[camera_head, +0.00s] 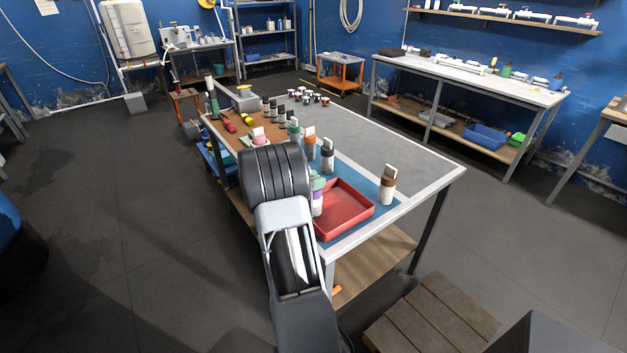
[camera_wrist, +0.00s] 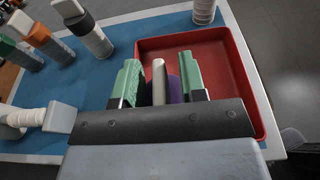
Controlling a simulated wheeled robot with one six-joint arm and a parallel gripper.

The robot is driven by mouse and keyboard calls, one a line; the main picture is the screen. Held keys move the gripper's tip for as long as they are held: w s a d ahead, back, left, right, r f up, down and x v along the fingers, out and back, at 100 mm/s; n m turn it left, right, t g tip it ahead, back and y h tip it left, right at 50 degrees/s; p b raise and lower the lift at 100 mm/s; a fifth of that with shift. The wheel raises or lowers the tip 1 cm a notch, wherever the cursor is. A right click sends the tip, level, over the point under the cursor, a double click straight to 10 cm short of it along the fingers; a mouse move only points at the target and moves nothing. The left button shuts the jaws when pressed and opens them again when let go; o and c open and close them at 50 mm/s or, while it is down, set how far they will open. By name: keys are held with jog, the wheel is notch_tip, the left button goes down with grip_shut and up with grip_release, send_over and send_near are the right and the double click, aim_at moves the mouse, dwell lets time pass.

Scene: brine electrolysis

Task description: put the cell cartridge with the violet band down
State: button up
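The cell cartridge with the violet band (camera_head: 317,199) shows in the head view just beyond my arm, at the left side of the red tray (camera_head: 348,222). In the wrist view its violet band (camera_wrist: 174,88) and pale upright tab show between my green fingers. My gripper (camera_wrist: 160,80) looks open, with the fingers on either side of the tab and gaps visible beside it. The red tray (camera_wrist: 237,78) lies behind and around the fingers. The cartridge's base is hidden, so I cannot tell whether it rests on the tray floor.
On the blue mat, a brown-band cartridge (camera_head: 388,186) stands right of the tray. Black-band (camera_head: 327,157) and orange-band (camera_head: 309,148) cartridges stand behind it.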

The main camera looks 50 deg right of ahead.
jog(key=w+a+r+n+t+y+b, duration=0.1)
jog(key=w+a+r+n+t, duration=0.3)
jog(key=w+a+n+t, duration=0.45)
jog(key=w+a+r+n+t+y+b, duration=0.1)
jog(key=w+a+r+n+t, duration=0.45)
jog(key=a+n, duration=0.45)
jog(key=w+a+n+t+y, duration=0.1)
jog(key=a+n+t+y, duration=0.2)
jog(key=a+n+y, duration=0.75)
jog(key=s+a+f+n+g+y, duration=0.25)
jog(key=s+a+n, duration=0.35)
jog(key=a+n, duration=0.75)
jog(key=s+f+n+g, duration=0.2)
jog(key=s+n+g, duration=0.1)
jog(key=s+n, duration=0.4)
jog(key=s+f+n+g, duration=0.2)
jog(key=s+n+g, duration=0.1)
jog(key=s+n, duration=0.5)
jog(key=shift+s+a+f, duration=0.2)
jog(key=shift+a+f, duration=0.05)
jog(key=shift+f, duration=0.05)
